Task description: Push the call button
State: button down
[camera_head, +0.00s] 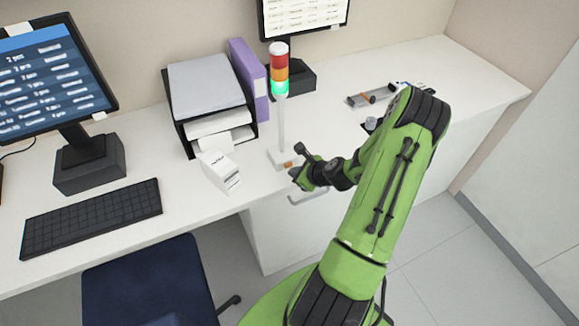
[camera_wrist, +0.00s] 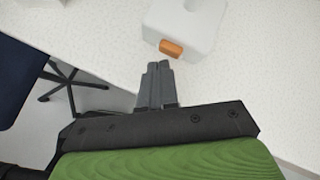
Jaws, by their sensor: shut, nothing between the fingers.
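The call button (camera_wrist: 171,48) is a small orange block on the front face of a white base (camera_wrist: 205,22). In the head view the orange button (camera_head: 287,165) shows low on the base of a signal tower (camera_head: 280,100) with red, orange and lit green sections. My gripper (camera_wrist: 158,66) is shut and empty, its fingertips close in front of the button, slightly to its left in the wrist view. I cannot tell whether they touch it. In the head view my gripper (camera_head: 294,174) is at the desk's front edge beside the base.
A white box (camera_head: 219,172) and a paper tray (camera_head: 207,100) with a purple binder (camera_head: 248,78) stand left of the tower. A keyboard (camera_head: 92,217) and monitor (camera_head: 50,75) are further left. A blue chair (camera_head: 150,285) is in front of the desk.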

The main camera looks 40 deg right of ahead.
dwell(0.3)
jog(key=shift+w+d, duration=0.1)
jog(key=shift+w, duration=0.35)
jog(key=shift+s, duration=0.45)
jog(key=s+a+b, duration=0.1)
jog(key=s+a, duration=0.1)
jog(key=s, duration=0.3)
jog(key=shift+s, duration=0.4)
